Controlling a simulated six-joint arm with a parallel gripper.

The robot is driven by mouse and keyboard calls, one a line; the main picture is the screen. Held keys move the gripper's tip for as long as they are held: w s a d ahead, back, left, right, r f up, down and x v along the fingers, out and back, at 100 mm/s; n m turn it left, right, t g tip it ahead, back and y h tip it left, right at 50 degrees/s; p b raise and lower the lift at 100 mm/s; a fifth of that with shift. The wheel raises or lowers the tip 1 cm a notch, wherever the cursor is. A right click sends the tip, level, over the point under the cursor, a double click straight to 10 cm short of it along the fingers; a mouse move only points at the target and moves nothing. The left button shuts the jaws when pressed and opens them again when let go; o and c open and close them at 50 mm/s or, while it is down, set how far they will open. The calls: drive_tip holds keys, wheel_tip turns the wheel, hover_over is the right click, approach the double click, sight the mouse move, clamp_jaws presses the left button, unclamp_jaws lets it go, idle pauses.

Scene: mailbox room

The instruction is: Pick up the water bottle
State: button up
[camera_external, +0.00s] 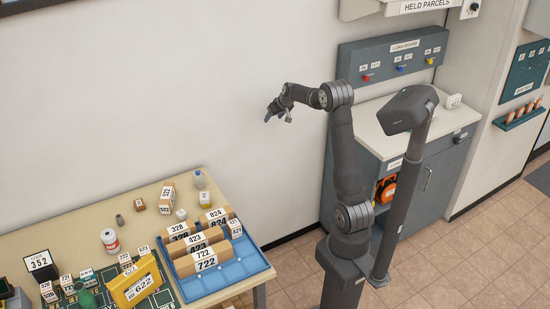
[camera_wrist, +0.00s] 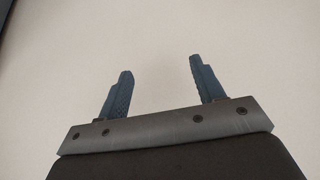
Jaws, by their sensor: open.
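A white bottle with a red label (camera_external: 110,241) stands farther left on the same table. My gripper (camera_external: 278,115) is raised in front of the white wall, above and to the right of the table, well apart from both bottles. In the wrist view the two dark blue fingers (camera_wrist: 160,68) stand wide apart with nothing between them.
A blue tray (camera_external: 232,277) holds numbered parcels at the table's right front. A yellow box (camera_external: 134,283) is at the front. A grey cabinet (camera_external: 435,165) stands right.

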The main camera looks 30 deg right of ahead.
drive_tip(key=s+a+r+g, duration=0.1)
drive_tip(key=s+a, duration=0.1)
drive_tip(key=a, duration=0.9)
drive_tip(key=s+a, duration=0.2)
drive_tip(key=a, duration=0.8)
drive_tip(key=n+h, duration=0.1)
approach(198, 173)
drive_tip(key=shift+g, duration=0.3)
drive_tip(key=x, duration=0.6)
drive_tip(key=shift+w+d+f, duration=0.15)
drive_tip(key=shift+w+d, duration=0.05)
drive_tip(key=shift+d, duration=0.1)
drive_tip(key=shift+a+x, duration=0.15)
drive_tip(key=shift+x, duration=1.3)
drive_tip(key=shift+a+x, duration=0.1)
drive_tip(key=shift+x, duration=1.3)
drive_tip(key=shift+w, duration=0.1)
drive_tip(key=c, duration=1.1)
